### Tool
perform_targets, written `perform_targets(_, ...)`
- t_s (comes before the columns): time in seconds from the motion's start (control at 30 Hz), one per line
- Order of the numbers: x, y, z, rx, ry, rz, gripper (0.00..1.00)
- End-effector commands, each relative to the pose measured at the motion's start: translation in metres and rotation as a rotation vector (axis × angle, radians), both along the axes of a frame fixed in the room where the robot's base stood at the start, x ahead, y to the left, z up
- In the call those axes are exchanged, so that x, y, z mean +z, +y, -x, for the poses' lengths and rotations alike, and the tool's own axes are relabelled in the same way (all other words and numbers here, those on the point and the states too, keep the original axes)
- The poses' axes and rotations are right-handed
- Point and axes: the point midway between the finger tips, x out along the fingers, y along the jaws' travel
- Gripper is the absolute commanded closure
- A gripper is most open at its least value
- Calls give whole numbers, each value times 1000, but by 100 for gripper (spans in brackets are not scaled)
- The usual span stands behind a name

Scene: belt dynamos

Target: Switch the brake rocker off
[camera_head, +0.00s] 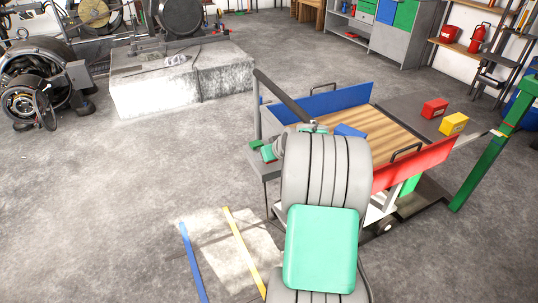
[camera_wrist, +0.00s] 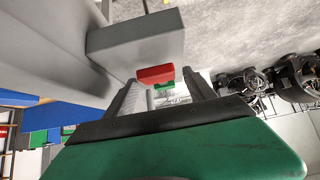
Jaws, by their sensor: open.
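In the wrist view, a red rocker part (camera_wrist: 156,75) stands out from the end of a grey box (camera_wrist: 135,36). Contact cannot be told.
A cart with a wooden deck (camera_head: 385,138), a blue side panel (camera_head: 323,102) and a red side panel (camera_head: 415,165) stands near my arm. A red box (camera_head: 434,108) and yellow box (camera_head: 453,124) lie beyond it. Open floor (camera_head: 130,190) is at left.

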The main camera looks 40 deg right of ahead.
Motion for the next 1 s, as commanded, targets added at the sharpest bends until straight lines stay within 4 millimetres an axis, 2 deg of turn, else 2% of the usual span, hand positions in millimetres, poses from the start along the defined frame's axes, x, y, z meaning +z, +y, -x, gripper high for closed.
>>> perform_targets(0.13,17,1,13,-1,-3,4,36)
perform_targets(0.3,42,7,38,-1,-2,2,36)
perform_targets(0.43,53,10,50,-1,-1,2,36)
perform_targets(0.87,55,12,53,1,1,0,36)
perform_targets(0.97,67,27,50,17,17,-4,36)
perform_targets(1.0,76,42,49,32,34,-9,36)
